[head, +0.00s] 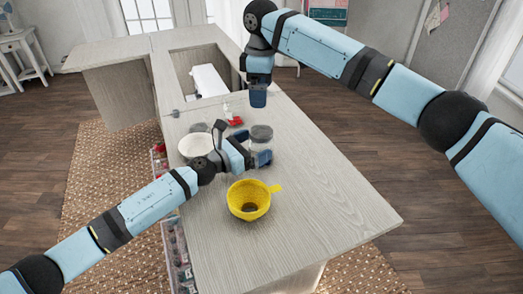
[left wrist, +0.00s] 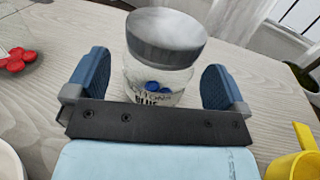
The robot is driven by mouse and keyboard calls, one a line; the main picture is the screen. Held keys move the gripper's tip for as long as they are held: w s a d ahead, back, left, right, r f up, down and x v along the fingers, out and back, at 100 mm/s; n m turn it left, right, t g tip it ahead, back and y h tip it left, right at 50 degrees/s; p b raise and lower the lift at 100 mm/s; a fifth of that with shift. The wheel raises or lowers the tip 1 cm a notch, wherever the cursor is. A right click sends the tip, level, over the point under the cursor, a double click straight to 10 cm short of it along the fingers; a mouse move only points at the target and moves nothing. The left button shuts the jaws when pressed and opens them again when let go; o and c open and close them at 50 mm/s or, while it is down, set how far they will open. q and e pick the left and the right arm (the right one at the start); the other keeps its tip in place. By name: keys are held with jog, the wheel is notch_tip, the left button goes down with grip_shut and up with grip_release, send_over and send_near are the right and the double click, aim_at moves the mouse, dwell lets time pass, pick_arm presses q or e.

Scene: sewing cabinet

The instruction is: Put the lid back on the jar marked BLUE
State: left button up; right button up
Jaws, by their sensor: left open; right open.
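The jar marked BLUE (left wrist: 158,98) is clear glass with a few blue buttons inside. A grey lid (left wrist: 165,35) sits on top of it; I cannot tell whether it is fully seated. In the head view the jar (head: 262,146) and its grey lid (head: 261,132) stand on the wooden table just behind my left gripper. My left gripper (head: 260,158) is open. In the left wrist view its two blue fingers (left wrist: 158,88) are on either side of the jar, with gaps visible. My right gripper (head: 258,98) is open and empty, pointing down above the table's far part.
A yellow funnel-like bowl (head: 248,200) stands in front of the left gripper. A white bowl (head: 196,145) is to its left. Red pieces (head: 235,121) lie behind. A white sewing machine (head: 208,80) sits in the cabinet opening. The table's right side is clear.

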pick_arm(q)
jog(key=v, duration=1.2)
jog(key=shift+s+a, duration=0.15)
jog(key=shift+a, duration=0.05)
